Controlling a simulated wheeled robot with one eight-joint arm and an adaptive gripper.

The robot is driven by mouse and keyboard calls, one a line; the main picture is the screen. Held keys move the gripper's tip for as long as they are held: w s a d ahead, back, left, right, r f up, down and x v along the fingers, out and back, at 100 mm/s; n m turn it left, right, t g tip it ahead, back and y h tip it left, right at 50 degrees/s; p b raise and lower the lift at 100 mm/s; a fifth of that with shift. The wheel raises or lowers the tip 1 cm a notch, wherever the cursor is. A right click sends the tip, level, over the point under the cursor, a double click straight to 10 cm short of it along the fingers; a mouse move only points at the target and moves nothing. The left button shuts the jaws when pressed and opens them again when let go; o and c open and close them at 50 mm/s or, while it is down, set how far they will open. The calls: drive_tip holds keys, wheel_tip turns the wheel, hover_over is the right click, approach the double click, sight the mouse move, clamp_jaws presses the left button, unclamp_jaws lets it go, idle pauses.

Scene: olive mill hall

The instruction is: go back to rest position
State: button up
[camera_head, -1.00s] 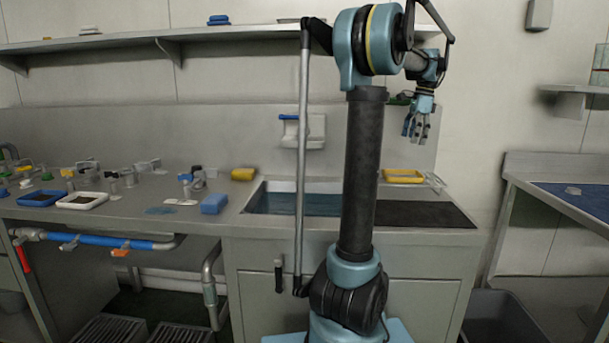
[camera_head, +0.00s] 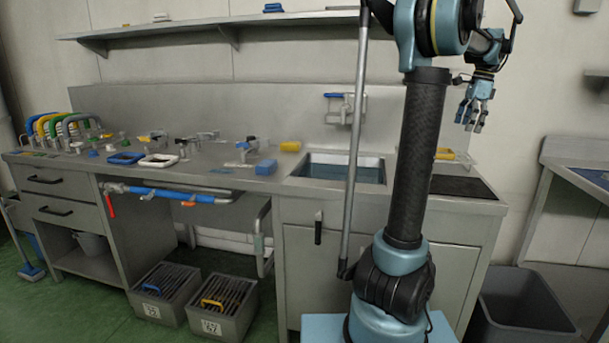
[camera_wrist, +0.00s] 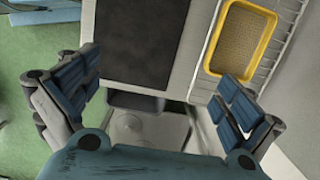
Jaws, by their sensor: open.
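My gripper (camera_head: 474,112) hangs with its fingers pointing down at the upper right of the head view, in front of the pale wall and above the right part of the counter. In the wrist view my gripper (camera_wrist: 150,105) has its blue finger pads spread wide apart, with nothing held between them. My arm stands upright in front of the counter. Below the gripper, the wrist view shows a yellow-rimmed tray (camera_wrist: 208,62) on a wire rack and a dark mat (camera_wrist: 138,42).
A steel counter (camera_head: 225,182) with a sink (camera_head: 343,173) runs along the wall, with a shelf (camera_head: 300,18) above. A blue sponge (camera_head: 266,167) and several small fittings lie on the counter. A grey bin (camera_head: 522,308) stands at right.

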drive_tip(key=s+a+f+n, duration=0.3)
drive_tip(key=a, duration=0.5)
drive_tip(key=s+a+f+n+h, duration=0.1)
drive_tip(key=s+a+f+n, duration=0.2)
drive_tip(key=a, duration=0.4)
drive_tip(key=s+a+f+n, duration=0.3)
drive_tip(key=a+n, duration=0.1)
drive_tip(key=a, duration=0.4)
drive_tip(key=s+a+f+n+t, duration=0.1)
drive_tip(key=s+a+f+n, duration=0.4)
drive_tip(key=s+f, duration=0.3)
drive_tip(key=s+a+f+n, duration=0.6)
drive_tip(key=s+f, duration=0.3)
drive_tip(key=f, duration=0.3)
drive_tip(key=shift+a+f+t+h, duration=0.4)
drive_tip(key=shift+a, duration=0.45)
drive_tip(key=shift+w+f, duration=0.2)
drive_tip(key=shift+w, duration=0.3)
